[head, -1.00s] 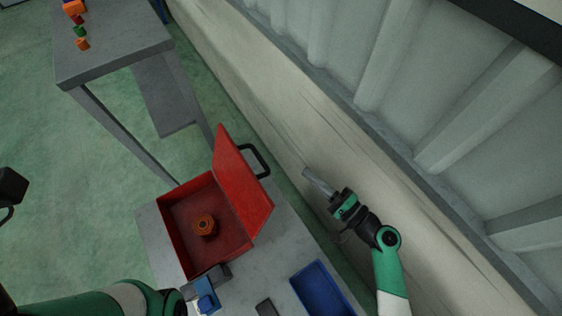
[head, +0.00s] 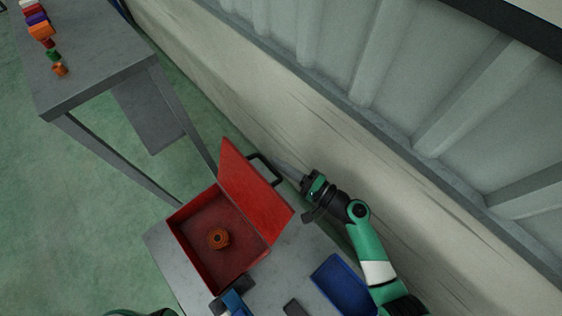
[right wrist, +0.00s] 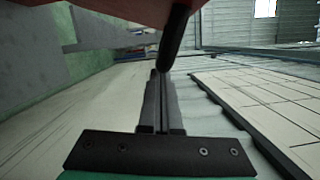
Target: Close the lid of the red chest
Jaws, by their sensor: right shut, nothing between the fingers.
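The red chest (head: 192,262) stands on a grey table with its lid (head: 250,190) raised, leaning up on the side toward the wall. A black handle (head: 266,165) sticks out from the lid's outer face. An orange nut-like part (head: 218,238) lies inside the chest. My right gripper (head: 283,163) is shut and empty, behind the lid beside the handle. In the right wrist view, the shut fingers (right wrist: 162,82) point at the dark handle (right wrist: 175,40), and the red lid (right wrist: 110,12) shows above. I cannot tell whether they touch.
A blue tray (head: 343,285) and a small dark block (head: 295,308) are on the table right of the chest. A blue item (head: 235,300) is at the chest's front. A pale wall (head: 330,150) runs close behind the right arm. Another grey table (head: 95,75) holds small coloured parts.

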